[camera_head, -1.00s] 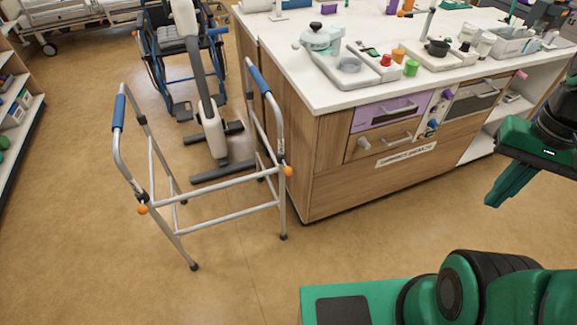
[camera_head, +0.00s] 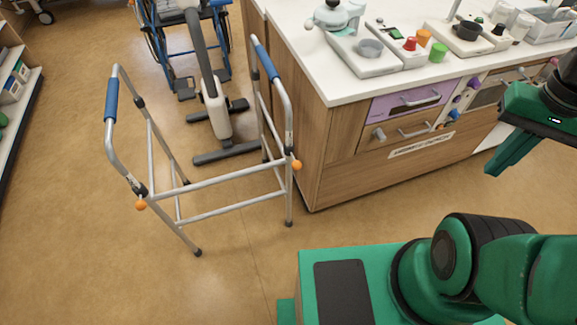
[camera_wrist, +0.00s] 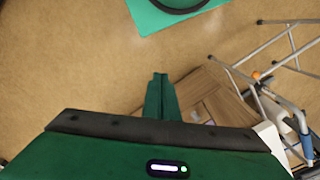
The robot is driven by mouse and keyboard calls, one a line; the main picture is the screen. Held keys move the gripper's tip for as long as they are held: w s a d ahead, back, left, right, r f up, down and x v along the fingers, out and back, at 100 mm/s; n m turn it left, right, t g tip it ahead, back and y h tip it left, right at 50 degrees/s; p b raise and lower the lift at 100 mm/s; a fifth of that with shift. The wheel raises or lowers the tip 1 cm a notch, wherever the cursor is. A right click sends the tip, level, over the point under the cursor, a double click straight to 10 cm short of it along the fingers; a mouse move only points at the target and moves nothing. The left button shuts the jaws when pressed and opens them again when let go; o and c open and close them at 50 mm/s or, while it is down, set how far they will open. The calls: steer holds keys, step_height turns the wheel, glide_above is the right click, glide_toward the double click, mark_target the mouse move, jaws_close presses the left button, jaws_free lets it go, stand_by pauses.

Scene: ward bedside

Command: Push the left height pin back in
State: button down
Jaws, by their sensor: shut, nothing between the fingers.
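A walking frame (camera_head: 222,179) with silver tubes and blue grips stands on the floor left of centre in the head view. Its left height pin (camera_head: 141,204) is an orange knob low on the left front leg. A matching orange right pin (camera_head: 297,165) sits on the right front leg. My gripper (camera_head: 492,172) is at the right side of the head view, shut and empty, well apart from the walker. In the wrist view my gripper (camera_wrist: 160,76) points over bare floor, and part of the walker (camera_wrist: 283,107) shows at the right with one orange knob (camera_wrist: 256,75).
A wooden counter (camera_head: 345,178) with drawers and a white top (camera_head: 330,92) stands close to the walker's right. A grey lift or stand (camera_head: 214,110) and a wheelchair (camera_head: 222,57) are behind it. Shelves (camera_head: 22,95) line the left edge. Floor before the walker is clear.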

steer(key=w+a+f+n+h, duration=0.1)
steer(key=w+a+f+n, duration=0.3)
steer(key=w+a+n, duration=0.5)
steer(key=w+a+f+n+h, duration=0.2)
steer(key=w+a+f+n, duration=0.3)
steer(key=w+a+n, duration=0.4)
steer(key=a+f+n, duration=0.4)
steer(key=a+n, duration=0.1)
steer(key=a, duration=0.2)
steer(key=s+a+f+n+t, duration=0.1)
steer(key=a+f+n, duration=0.3)
steer(key=a, duration=0.4)
steer(key=a+f+n+t+y, duration=0.1)
steer(key=a+f+n, duration=0.3)
steer(key=a+n, duration=0.3)
steer(key=shift+s+a+f, duration=0.2)
steer(key=shift+a+f, duration=0.15)
steer(key=shift+a, duration=0.35)
